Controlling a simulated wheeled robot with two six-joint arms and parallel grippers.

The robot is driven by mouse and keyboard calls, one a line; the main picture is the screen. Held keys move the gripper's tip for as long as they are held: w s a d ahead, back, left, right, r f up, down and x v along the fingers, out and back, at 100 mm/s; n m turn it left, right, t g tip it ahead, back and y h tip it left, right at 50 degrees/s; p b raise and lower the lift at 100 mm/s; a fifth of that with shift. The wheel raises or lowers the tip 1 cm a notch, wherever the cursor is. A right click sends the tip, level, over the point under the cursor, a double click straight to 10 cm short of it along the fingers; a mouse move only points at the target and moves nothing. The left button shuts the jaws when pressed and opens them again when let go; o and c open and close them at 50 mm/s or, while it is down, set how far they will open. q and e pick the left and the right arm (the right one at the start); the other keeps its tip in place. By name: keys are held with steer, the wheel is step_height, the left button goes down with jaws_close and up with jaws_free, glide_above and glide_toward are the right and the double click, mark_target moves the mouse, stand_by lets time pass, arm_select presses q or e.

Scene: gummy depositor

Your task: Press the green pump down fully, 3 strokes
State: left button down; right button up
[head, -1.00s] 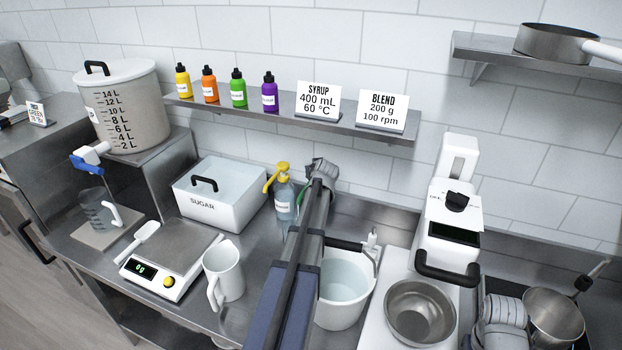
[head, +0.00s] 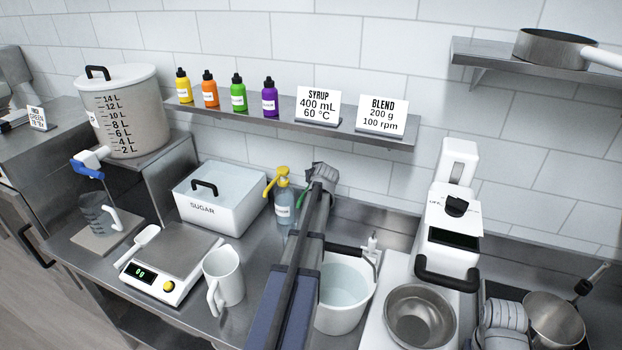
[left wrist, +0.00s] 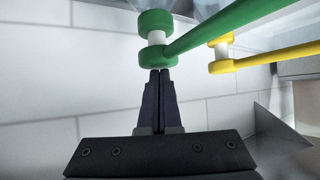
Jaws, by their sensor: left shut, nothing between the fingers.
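The green pump (left wrist: 158,54) shows in the left wrist view, with its green nozzle reaching to the upper right. A white stem (left wrist: 156,38) shows between the pump head and the green collar. My left gripper (left wrist: 160,73) is shut and empty. Its fingertips are right at the top of the pump head; I cannot tell whether they touch or sit just off it. In the head view my left gripper (head: 322,174) and arm cover most of this pump. Only a sliver of green (head: 299,195) shows beside the arm. My right gripper is in neither view.
A yellow pump bottle (head: 284,200) stands just left of my gripper; its yellow pump (left wrist: 221,66) is close in the left wrist view. A white sugar box (head: 215,200), a white jug (head: 223,277), a scale (head: 160,282) and a water bucket (head: 340,310) crowd the counter. A shelf (head: 340,128) is behind.

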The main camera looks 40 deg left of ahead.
arm_select(q)
steer(key=shift+r+p, duration=1.05)
steer(key=shift+r, duration=0.2)
steer(key=shift+f+b, duration=0.45)
steer(key=shift+f+b, duration=1.6)
steer(key=shift+r, duration=0.1)
steer(key=shift+r+p, duration=1.95)
steer(key=shift+p, duration=0.1)
steer(key=shift+f, duration=0.25)
